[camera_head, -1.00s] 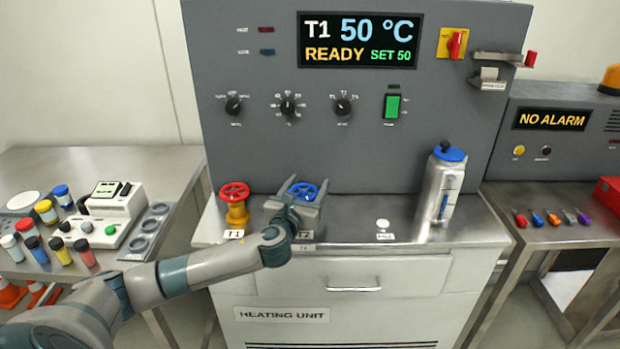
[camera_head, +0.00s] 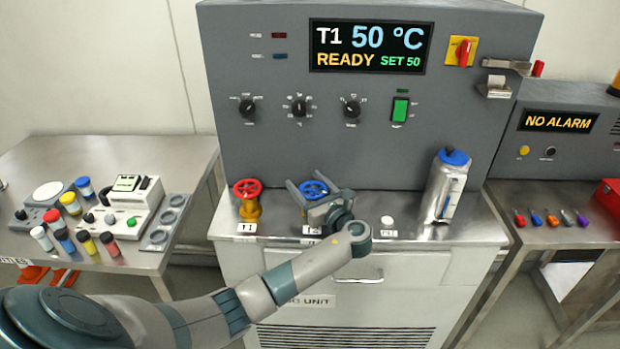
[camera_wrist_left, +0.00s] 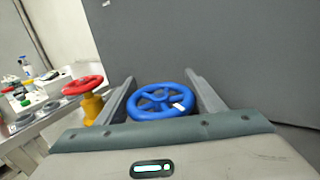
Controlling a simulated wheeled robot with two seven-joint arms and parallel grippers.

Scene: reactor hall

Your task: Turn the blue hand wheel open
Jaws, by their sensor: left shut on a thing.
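The blue hand wheel (camera_head: 314,189) sits on the heating unit's counter, behind the T2 label, and is partly hidden by my left gripper. My left gripper (camera_head: 307,188) is at the wheel with one finger on each side of its rim. In the left wrist view the blue wheel (camera_wrist_left: 162,102) lies between the two fingers (camera_wrist_left: 163,88), and a small white mark shows on its right side. The gripper is shut on the wheel. My right gripper is not in view.
A red hand wheel (camera_head: 247,188) on a yellow valve body stands close to the left. A silver flask (camera_head: 443,190) with a blue lid stands to the right, past a small white button (camera_head: 387,221). The panel display (camera_head: 367,46) reads T1 50 °C, READY.

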